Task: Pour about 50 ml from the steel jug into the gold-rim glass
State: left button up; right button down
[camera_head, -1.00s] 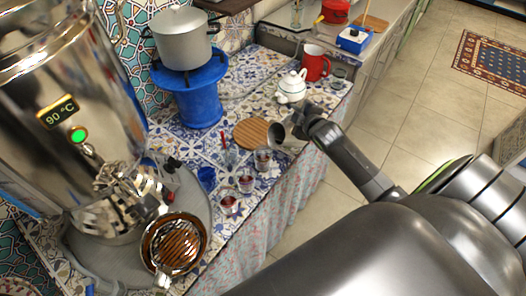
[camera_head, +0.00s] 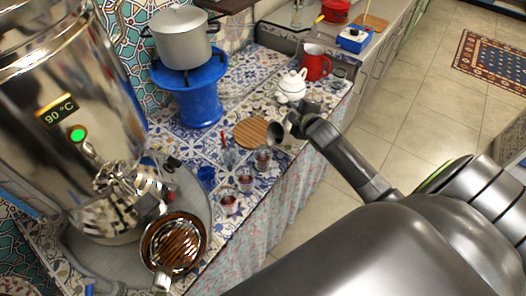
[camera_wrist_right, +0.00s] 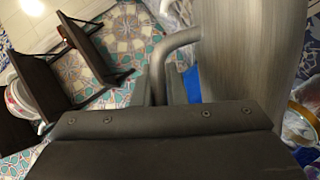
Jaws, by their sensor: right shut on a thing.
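The steel jug (camera_head: 276,132) is tilted, its dark mouth facing left and down, above the near edge of the tiled counter. My right gripper (camera_head: 304,118) is shut on its handle; the wrist view shows the fingers (camera_wrist_right: 160,88) at the handle and the brushed jug wall (camera_wrist_right: 250,45). A small glass (camera_head: 263,158) with dark contents stands just below and left of the jug mouth. A gold rim on a glass (camera_wrist_right: 291,118) shows at the right edge of the wrist view. No stream is clearly visible. My left gripper is not in view.
Two more glasses with red contents (camera_head: 245,183) (camera_head: 228,204) stand nearer the samovar (camera_head: 75,110). A pot (camera_head: 184,38) sits on a blue stand (camera_head: 197,100).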

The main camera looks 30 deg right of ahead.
jog(key=shift+a+r+n+h+b, duration=0.5)
jog(key=shift+a+r+n, duration=0.2)
jog(key=shift+a+r, duration=0.15)
dwell(2.6)
jog(key=d+f+m+y, duration=0.1)
jog(key=d+f+m+p, duration=0.1)
jog(key=f, duration=0.1)
jog(key=shift+d+f+y, duration=0.15)
jog(key=shift+d+y, duration=0.15)
jog(key=shift+y, duration=0.1)
jog(key=shift+w+d+f+m+b, duration=0.1)
jog(key=shift+d+f+m+b, duration=0.05)
jog(key=shift+f+m+b, duration=0.2)
jog(key=shift+d+f+m+b, duration=0.15)
jog(key=shift+f+m, duration=0.1)
jog(key=shift+f, duration=0.15)
jog(key=shift+d+f+g+y, duration=0.2)
jog(key=shift+d+g+y, duration=0.1)
jog(key=shift+y, duration=0.1)
jog(key=shift+a, duration=0.1)
jog(key=shift+m, duration=0.3)
